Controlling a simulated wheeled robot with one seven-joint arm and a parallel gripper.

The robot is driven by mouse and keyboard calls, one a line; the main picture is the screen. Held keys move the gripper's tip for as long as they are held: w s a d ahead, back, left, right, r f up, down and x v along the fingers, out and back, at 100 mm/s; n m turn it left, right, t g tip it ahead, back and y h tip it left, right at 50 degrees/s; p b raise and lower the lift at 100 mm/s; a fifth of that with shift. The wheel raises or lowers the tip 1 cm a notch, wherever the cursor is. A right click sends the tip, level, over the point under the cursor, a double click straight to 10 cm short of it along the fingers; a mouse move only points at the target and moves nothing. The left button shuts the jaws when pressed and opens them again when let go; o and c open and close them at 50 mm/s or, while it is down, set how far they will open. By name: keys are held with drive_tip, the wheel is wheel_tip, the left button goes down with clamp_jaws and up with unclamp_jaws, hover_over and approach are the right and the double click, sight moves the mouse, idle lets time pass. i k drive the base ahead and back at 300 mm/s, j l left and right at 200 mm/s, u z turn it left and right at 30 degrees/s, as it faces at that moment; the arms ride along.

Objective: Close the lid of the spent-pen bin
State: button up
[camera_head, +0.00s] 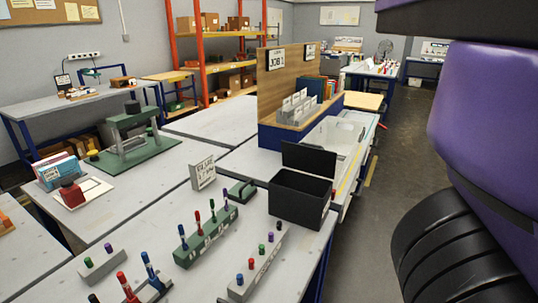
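A black open-topped bin (299,203), which looks like the spent-pen bin, stands near the right edge of the grey table. Its lid (309,159) is open and stands up at the bin's back edge, tilted slightly. The inside of the bin is dark and I cannot see any contents. A small pale label shows on its right side. My purple and black arm fills the right side of the view, apart from the bin. My gripper is not in view.
Pen racks (207,236) with upright coloured pens stand left of and in front of the bin. A small sign (202,173) stands to its left. Floor (375,225) is clear right of the table.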

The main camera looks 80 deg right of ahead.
sight(308, 157)
drive_tip(key=k+l, duration=0.15)
drive_tip(key=l, duration=0.35)
drive_tip(key=k+l+u, duration=0.1)
drive_tip(key=l, duration=0.45)
drive_tip(key=k+l, duration=0.2)
drive_tip(key=l, duration=0.3)
drive_tip(key=k+l+u, duration=0.1)
drive_tip(key=l, duration=0.4)
drive_tip(key=k+l, duration=0.25)
drive_tip(key=l, duration=0.25)
drive_tip(key=k+l+u, duration=0.1)
drive_tip(key=l, duration=0.4)
drive_tip(key=k+l, duration=0.3)
drive_tip(key=l, duration=0.15)
drive_tip(key=k+l+u, duration=0.1)
drive_tip(key=l, duration=0.4)
drive_tip(key=k, duration=0.1)
